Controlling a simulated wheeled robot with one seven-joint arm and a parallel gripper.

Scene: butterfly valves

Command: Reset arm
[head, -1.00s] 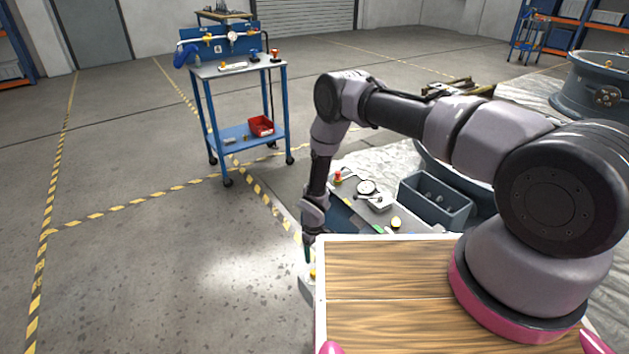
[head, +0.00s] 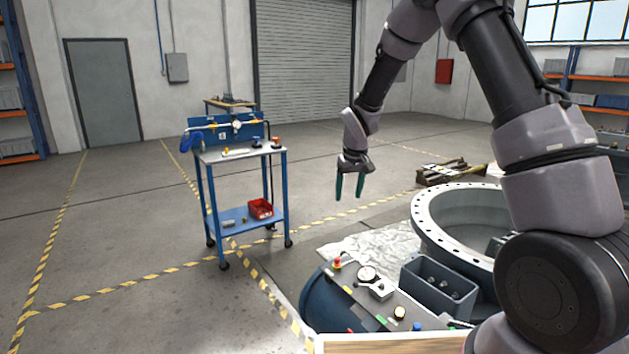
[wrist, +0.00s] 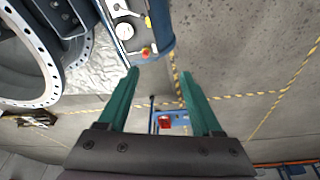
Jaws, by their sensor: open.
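My gripper (head: 349,186) hangs in the air in the upper middle of the head view, with its two green fingers pointing down. The fingers are apart and nothing is between them. In the wrist view my gripper (wrist: 166,88) also shows open and empty, with the floor and a blue cart beyond the fingertips. My arm is raised and bent on the right side of the head view.
A blue cart (head: 240,155) with a red bin (head: 260,209) stands left of my gripper. Below are a bench (head: 385,300) with a gauge (head: 367,274) and a grey box (head: 438,284). A large flanged ring (head: 440,225) lies right. Floor at left is clear.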

